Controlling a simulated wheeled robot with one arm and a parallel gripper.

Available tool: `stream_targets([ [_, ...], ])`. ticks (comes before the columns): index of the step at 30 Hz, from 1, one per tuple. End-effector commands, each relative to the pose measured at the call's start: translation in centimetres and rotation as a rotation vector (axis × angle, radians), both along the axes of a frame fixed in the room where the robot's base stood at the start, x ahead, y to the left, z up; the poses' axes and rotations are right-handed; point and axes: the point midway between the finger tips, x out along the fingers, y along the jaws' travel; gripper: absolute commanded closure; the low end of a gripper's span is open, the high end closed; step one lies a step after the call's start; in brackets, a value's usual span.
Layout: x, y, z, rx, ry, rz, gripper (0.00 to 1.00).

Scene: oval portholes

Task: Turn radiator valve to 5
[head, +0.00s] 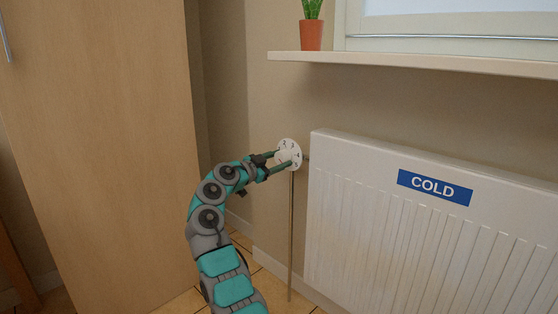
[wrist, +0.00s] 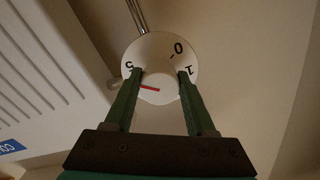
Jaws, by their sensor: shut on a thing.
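The radiator valve (head: 289,148) is a round white dial with black numbers at the radiator's upper left corner. In the wrist view its dial face (wrist: 158,50) shows 5 at left, 0 at upper right and 1 at right; the lower part is partly hidden. A red pointer line (wrist: 149,87) runs leftward, ending just below the 5 in the picture, not on it. My gripper (head: 285,157) has its two green fingers on the valve. In the wrist view my gripper (wrist: 160,75) is shut on the knob, one finger either side of it.
The white radiator (head: 400,220) with a blue COLD sign (head: 435,188) stands right of the valve. A thin pipe (head: 291,240) runs down from the valve. A shelf (head: 410,64) with a potted plant (head: 311,35) is above. A wooden cabinet (head: 110,150) stands at left.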

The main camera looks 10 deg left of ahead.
Motion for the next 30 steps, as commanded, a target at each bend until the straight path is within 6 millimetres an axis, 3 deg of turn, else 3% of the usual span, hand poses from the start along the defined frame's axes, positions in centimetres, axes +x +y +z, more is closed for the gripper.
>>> stream_targets([
  [5, 0.1, -0.1, -0.1, 0.0, 0.001, -0.002, 1.0],
  [6, 0.1, -0.1, -0.1, 0.0, 0.001, -0.002, 0.42],
  [13, 0.0, -0.1, 0.0, -0.001, 0.001, -0.001, 0.16],
  [23, -0.3, 0.3, 0.0, 0.0, 0.0, 0.001, 0.15],
  [30, -3.0, 2.5, -0.1, 0.0, 0.002, 0.002, 0.15],
])
